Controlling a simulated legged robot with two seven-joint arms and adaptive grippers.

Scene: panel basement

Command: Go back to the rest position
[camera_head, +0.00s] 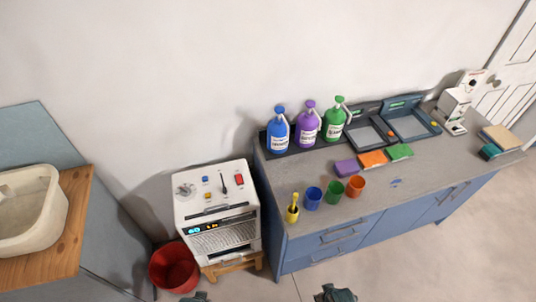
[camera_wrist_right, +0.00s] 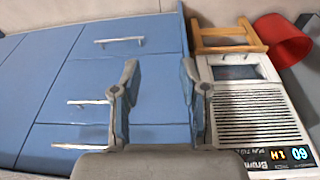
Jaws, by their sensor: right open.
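My right gripper (camera_wrist_right: 159,64) is open in the right wrist view, its two fingers apart with nothing between them. Behind the fingers are the blue cabinet drawers and the white machine. In the head view, part of the right gripper (camera_head: 336,293) shows at the bottom edge, in front of the cabinet and over the floor. A small dark piece, apparently my left gripper (camera_head: 195,297), just enters at the bottom edge below the machine. Its fingers are too cut off to read.
A blue cabinet (camera_head: 330,240) carries bottles, cups, coloured blocks and trays. A white machine (camera_head: 215,210) sits on a wooden stool (camera_head: 232,268) beside a red bucket (camera_head: 174,267). A basin (camera_head: 30,210) stands on a wooden top at left. Floor is clear at lower right.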

